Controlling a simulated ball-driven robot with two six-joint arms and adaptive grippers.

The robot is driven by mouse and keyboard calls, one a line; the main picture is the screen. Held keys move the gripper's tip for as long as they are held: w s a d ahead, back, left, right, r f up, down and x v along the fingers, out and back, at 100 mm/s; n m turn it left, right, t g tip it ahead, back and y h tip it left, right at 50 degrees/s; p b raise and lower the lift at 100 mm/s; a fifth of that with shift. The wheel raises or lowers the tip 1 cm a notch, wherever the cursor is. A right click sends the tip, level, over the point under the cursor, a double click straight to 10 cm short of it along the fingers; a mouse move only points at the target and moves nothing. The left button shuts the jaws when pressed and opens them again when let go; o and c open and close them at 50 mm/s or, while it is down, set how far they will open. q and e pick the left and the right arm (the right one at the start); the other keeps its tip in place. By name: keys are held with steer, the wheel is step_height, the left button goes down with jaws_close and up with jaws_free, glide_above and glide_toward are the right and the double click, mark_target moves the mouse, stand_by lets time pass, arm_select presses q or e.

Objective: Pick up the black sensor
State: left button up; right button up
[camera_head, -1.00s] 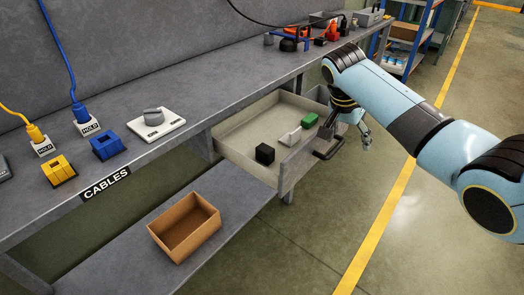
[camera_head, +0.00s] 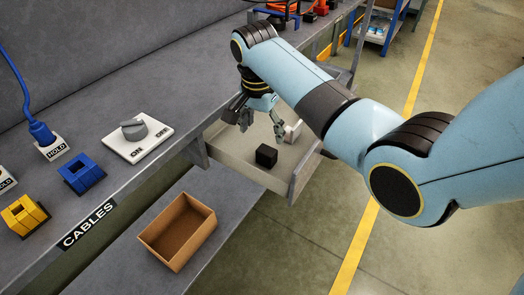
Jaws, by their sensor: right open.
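The black sensor (camera_head: 266,155) is a small black block lying on the floor of the open drawer (camera_head: 225,160). My right gripper (camera_head: 262,132) is open and hangs above the drawer, a little behind the sensor in the picture, apart from it. A white item (camera_head: 293,130) lies in the drawer to the right, partly hidden by my right arm. The green item is hidden from view. My left gripper is not in view.
An open cardboard box (camera_head: 178,232) stands on the lower shelf (camera_head: 105,272). On the bench are an on/off switch plate (camera_head: 138,138), a blue holder (camera_head: 81,174) and a yellow holder (camera_head: 24,215). The drawer's front panel (camera_head: 305,172) rises beside the sensor.

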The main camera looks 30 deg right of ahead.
mark_target(267, 150)
steer(key=f, duration=0.2)
steer(key=shift+s+d+f, duration=0.15)
steer(key=shift+d+f, duration=0.05)
steer(key=shift+f, duration=0.4)
steer(key=f, duration=0.4)
steer(key=shift+s+d+f+b, duration=0.15)
steer(key=shift+d+f+b, duration=0.15)
steer(key=shift+b, duration=0.1)
steer(key=shift+f, duration=0.3)
steer(key=shift+c, duration=0.3)
steer(key=c, duration=0.5)
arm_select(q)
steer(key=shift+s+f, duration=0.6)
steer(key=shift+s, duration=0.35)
arm_select(e)
steer(key=c, duration=0.7)
steer(key=shift+r, duration=0.1)
